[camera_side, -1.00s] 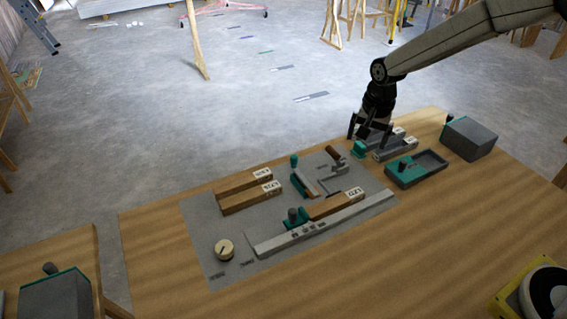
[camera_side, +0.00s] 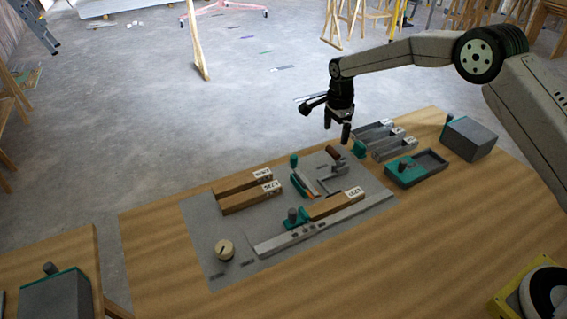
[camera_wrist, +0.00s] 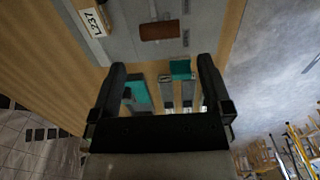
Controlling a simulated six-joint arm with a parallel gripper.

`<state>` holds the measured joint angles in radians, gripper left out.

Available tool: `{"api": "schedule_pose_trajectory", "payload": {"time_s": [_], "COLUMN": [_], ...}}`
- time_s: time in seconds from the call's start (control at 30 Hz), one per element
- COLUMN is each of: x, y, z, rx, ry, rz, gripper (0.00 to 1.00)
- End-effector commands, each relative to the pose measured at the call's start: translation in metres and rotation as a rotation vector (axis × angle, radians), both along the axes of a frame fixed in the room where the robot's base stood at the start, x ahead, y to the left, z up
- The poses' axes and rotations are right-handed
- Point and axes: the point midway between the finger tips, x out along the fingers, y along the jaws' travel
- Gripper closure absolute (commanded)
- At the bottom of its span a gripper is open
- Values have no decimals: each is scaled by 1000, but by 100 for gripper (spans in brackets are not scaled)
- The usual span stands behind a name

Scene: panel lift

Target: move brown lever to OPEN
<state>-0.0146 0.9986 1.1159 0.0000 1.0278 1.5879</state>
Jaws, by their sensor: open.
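The brown lever (camera_side: 334,153) has a short brown cylindrical handle at the back right of the grey panel (camera_side: 225,240). In the wrist view its handle (camera_wrist: 162,31) lies crosswise, ahead of the fingertips and roughly centred between them. Small dark marks show on the panel beside it, too small to read. My gripper (camera_side: 337,127) is open and empty, pointing down above the lever and apart from it. In the wrist view my gripper (camera_wrist: 161,68) has both fingers wide apart with nothing between them.
Grey channels (camera_side: 393,149), a teal-ended tray (camera_side: 432,160) and a grey box (camera_side: 470,138) stand to the right.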

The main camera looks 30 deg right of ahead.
Motion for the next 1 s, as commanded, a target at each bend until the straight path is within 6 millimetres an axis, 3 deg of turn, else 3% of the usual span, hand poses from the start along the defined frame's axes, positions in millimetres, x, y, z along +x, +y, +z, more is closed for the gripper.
{"api": "schedule_pose_trajectory", "payload": {"time_s": [0.27, 0.7, 1.0], "x": [-1, -1, 0], "y": [0, 0, 0], "z": [-9, -59, -77], "rx": [0, 0, 0], "ry": [2, 0, -2], "rz": [2, 3, 3], "gripper": [0, 0, 0]}}
